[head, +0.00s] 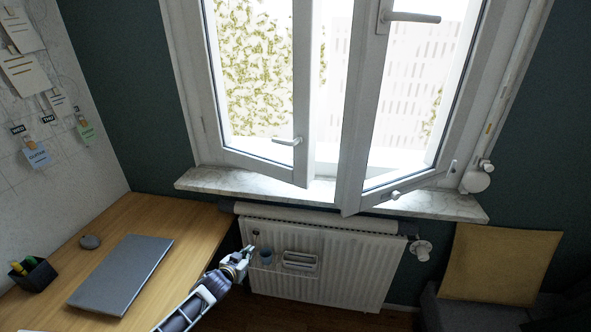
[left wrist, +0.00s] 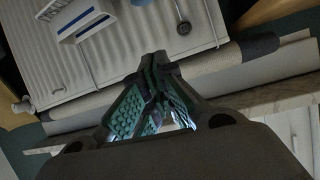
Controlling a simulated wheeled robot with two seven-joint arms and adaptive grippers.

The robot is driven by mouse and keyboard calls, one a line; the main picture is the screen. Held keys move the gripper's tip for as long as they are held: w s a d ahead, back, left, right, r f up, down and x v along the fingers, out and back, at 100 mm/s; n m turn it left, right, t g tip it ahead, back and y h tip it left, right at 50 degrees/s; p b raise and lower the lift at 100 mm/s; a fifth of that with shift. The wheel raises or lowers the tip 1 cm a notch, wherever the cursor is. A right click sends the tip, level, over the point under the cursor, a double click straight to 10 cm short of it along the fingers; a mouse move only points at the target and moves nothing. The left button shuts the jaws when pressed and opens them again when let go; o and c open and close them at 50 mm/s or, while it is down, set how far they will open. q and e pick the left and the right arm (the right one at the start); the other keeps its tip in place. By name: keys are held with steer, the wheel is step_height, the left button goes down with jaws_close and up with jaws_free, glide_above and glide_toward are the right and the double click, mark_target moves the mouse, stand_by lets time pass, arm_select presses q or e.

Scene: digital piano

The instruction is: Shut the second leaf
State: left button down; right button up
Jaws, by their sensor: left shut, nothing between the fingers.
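The window has two leaves, and both stand ajar into the room. The left leaf (head: 302,90) has a small handle (head: 288,141) low on its frame. The right leaf (head: 356,125) stands out past the sill's front edge, with a lever handle (head: 410,17) high up. I cannot tell which one the task calls second. My left gripper (head: 248,250) is in front of the radiator, below the sill and apart from both leaves. In the left wrist view its fingers (left wrist: 158,85) are closed together and empty. My right gripper is not in view.
A desk (head: 190,222) with a laptop (head: 122,273) stands left. A yellow cushion (head: 500,263) is at right.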

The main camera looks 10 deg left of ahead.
mark_target(300, 166)
arm_select(q)
steer(key=d+r+t+h, duration=0.1)
steer(key=d+r, duration=0.2)
steer(key=r, duration=0.7)
steer(key=d+r+m+t+h+p, duration=0.1)
steer(key=d+r, duration=0.3)
steer(key=r, duration=0.7)
steer(key=d+r+t+h, duration=0.1)
steer(key=d+r, duration=0.3)
steer(key=r, duration=0.6)
steer(key=shift+w+r+m+t+h+p, duration=0.2)
steer(key=shift+w+m+t+h+p, duration=0.15)
steer(key=shift+h, duration=0.45)
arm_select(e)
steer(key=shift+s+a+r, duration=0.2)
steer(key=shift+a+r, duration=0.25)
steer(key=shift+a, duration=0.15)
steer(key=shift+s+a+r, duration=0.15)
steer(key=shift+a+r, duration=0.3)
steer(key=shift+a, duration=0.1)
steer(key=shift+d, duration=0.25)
arm_select(q)
steer(key=shift+w, duration=0.15)
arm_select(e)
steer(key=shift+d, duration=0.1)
